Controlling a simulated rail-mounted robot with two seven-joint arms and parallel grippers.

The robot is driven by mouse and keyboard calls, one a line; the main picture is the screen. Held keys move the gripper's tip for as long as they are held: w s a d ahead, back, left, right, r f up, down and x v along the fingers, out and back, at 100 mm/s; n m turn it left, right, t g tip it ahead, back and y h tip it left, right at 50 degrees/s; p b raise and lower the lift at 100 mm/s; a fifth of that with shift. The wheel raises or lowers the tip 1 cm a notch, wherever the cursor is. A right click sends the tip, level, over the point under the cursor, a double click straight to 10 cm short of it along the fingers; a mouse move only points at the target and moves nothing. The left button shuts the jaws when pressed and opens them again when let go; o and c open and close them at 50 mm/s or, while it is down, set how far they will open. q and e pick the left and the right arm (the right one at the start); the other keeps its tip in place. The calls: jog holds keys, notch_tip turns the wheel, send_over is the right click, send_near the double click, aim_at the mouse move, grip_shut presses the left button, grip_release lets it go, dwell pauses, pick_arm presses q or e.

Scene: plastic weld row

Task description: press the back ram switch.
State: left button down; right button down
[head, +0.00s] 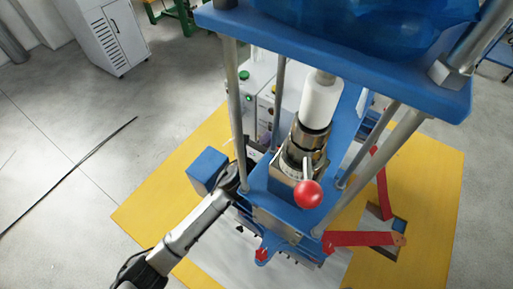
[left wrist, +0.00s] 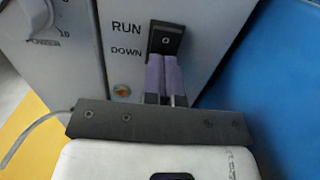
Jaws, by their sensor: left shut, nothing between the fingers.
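A black switch (left wrist: 167,38) is set in the front of a light grey control box, beside the printed words RUN and DOWN in the left wrist view. My left gripper (left wrist: 166,60) is shut and empty, its purple-padded fingers pointing at the switch. The fingertips overlap the lower part of the switch, and I cannot tell whether they touch it. In the head view my left arm (head: 200,222) reaches in from the lower left, and its hand is partly hidden behind the blue press's post. My right gripper is not in view.
The blue press (head: 275,205) has metal posts, a white cylinder (head: 320,100) and a red ball-ended lever (head: 307,194) close to my left arm. A blue box (head: 207,168) stands beside the arm. A blue surface (left wrist: 275,85) lies right of the control box. Open floor lies at left.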

pick_arm(q)
jog(key=v, duration=1.4)
jog(key=shift+p, duration=0.3)
jog(key=shift+f, duration=0.1)
